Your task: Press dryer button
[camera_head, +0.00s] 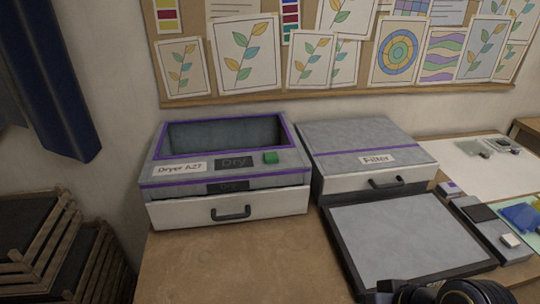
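The dryer (180,180) is a grey box with purple trim and an open-looking dark window on top, standing on the table at the left. Its label reads "Dryer A27". The green dryer button (270,157) sits on its front panel, right of a dark "Dry" plate (234,163). A white drawer (270,206) with a dark handle is below. A dark part of my own arm shows at the bottom right edge, well apart from the button. No gripper fingers show.
A grey filter box (345,138) with a white drawer stands right of the dryer, with a dark-framed grey tray (410,240) before it. Small items lie at the right. Wooden crates (60,250) stand at lower left. Bare table (240,265) lies before the dryer.

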